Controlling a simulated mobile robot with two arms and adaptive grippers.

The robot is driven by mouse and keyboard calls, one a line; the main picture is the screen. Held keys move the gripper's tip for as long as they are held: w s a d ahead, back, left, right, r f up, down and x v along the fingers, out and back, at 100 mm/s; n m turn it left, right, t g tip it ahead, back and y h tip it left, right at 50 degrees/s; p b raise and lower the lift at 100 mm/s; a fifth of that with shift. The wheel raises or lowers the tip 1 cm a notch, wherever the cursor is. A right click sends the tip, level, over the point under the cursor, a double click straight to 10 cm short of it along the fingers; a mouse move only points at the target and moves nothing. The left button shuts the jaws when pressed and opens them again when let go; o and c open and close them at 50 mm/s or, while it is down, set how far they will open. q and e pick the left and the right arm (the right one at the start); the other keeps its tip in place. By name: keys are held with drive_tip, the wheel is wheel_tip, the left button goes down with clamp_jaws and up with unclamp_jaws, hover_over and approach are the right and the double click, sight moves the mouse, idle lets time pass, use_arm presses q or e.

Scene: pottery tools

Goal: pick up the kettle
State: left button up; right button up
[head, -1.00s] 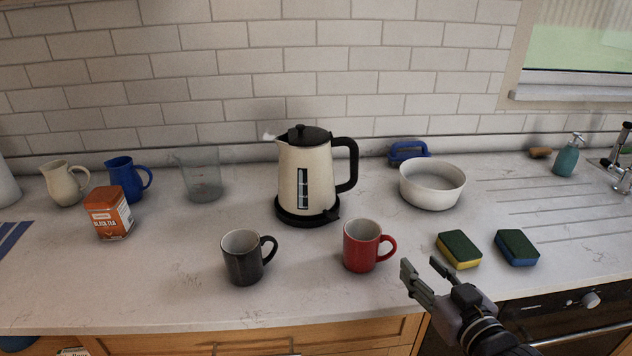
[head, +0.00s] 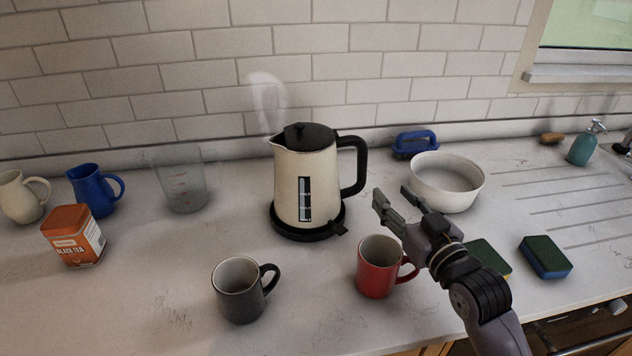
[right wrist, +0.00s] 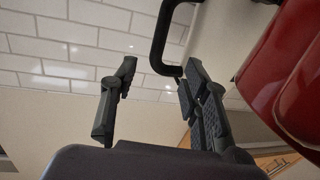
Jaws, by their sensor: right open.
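The kettle (head: 288,182) is cream with a black lid and a black handle (head: 359,168) on its right side. It stands upright on its black base (head: 300,230) on the counter, and steam rises from its spout. My right gripper (head: 394,202) is open and empty, to the right of the handle and apart from it. In the right wrist view the open fingers (right wrist: 160,105) show, with the black handle (right wrist: 160,38) beyond them, near the right finger's tip. My left gripper is not in view.
A red mug (head: 376,268) stands just below and left of my right gripper, close to it. A dark mug (head: 238,290) stands in front of the kettle. A white bowl (head: 462,186) is behind the gripper. Sponges (head: 546,257) lie right. A glass jug (head: 184,182) stands left.

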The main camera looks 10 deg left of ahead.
sight(364, 163)
drive_tip(key=p+x, duration=0.1)
drive_tip(key=x, duration=0.7)
drive_tip(key=shift+w+a, duration=0.1)
drive_tip(key=shift+w, duration=0.05)
drive_tip(key=shift+w+a, duration=0.2)
drive_tip(key=shift+w, duration=0.15)
drive_tip(key=shift+w+a+r, duration=0.15)
drive_tip(key=shift+w, duration=0.15)
drive_tip(key=p+x, duration=0.1)
drive_tip(key=x, duration=0.2)
drive_tip(key=shift+w+a, duration=0.15)
drive_tip(key=shift+w, duration=0.1)
drive_tip(key=shift+w+a, duration=0.2)
drive_tip(key=shift+w, duration=0.2)
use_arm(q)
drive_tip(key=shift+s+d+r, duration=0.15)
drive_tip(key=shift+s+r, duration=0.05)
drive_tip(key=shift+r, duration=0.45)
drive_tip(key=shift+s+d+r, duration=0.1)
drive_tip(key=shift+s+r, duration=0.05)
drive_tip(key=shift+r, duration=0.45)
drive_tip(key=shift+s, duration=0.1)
use_arm(e)
drive_tip(key=shift+c, duration=0.3)
